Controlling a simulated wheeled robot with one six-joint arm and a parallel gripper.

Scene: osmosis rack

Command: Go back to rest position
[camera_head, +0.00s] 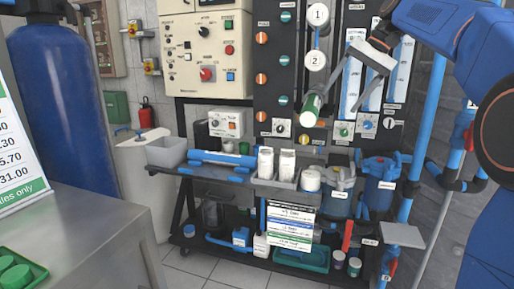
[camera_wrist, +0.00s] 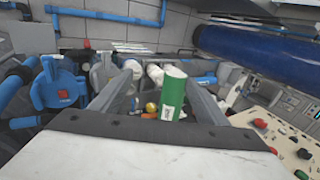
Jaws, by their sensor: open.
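My gripper (camera_head: 350,98) is raised in front of the rack's upper panel, at the upper right of the head view. Its two grey fingers are spread apart. In the wrist view a green cylinder (camera_wrist: 174,92) with a white label shows between the fingers. The head view shows a green and white cylinder (camera_head: 312,104), tilted, just left of the fingers in front of the panel. I cannot tell whether any finger touches it.
Vertical blue pipes (camera_head: 428,110) stand close to my arm at right. A metal counter (camera_head: 85,245) is at lower left. Tiled floor is clear between counter and rack.

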